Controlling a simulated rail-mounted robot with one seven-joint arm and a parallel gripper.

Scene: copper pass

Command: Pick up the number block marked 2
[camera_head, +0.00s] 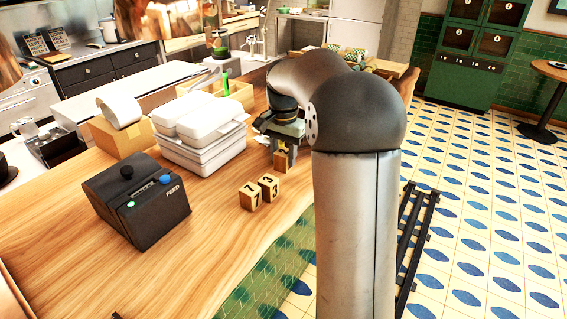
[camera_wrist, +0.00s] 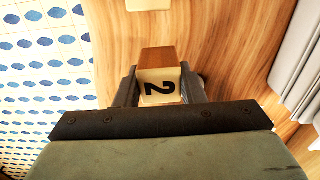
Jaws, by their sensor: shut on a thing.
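The number block marked 2 (camera_wrist: 160,86) is a wooden cube with a black 2 on its pale top face. In the wrist view it sits between the two fingers of my gripper (camera_wrist: 158,92), which is shut on it. In the head view my gripper (camera_head: 283,147) points down over the wooden counter, and the block (camera_head: 281,161) shows just below it, partly hidden by the fingers. I cannot tell whether the block touches the counter.
Blocks marked 7 (camera_head: 249,196) and 3 (camera_head: 268,187) stand on the counter (camera_head: 215,255) nearer the camera. White stacked containers (camera_head: 201,142) are left of my gripper. A black FEED box (camera_head: 138,203) is farther left. The counter's edge is close on the right.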

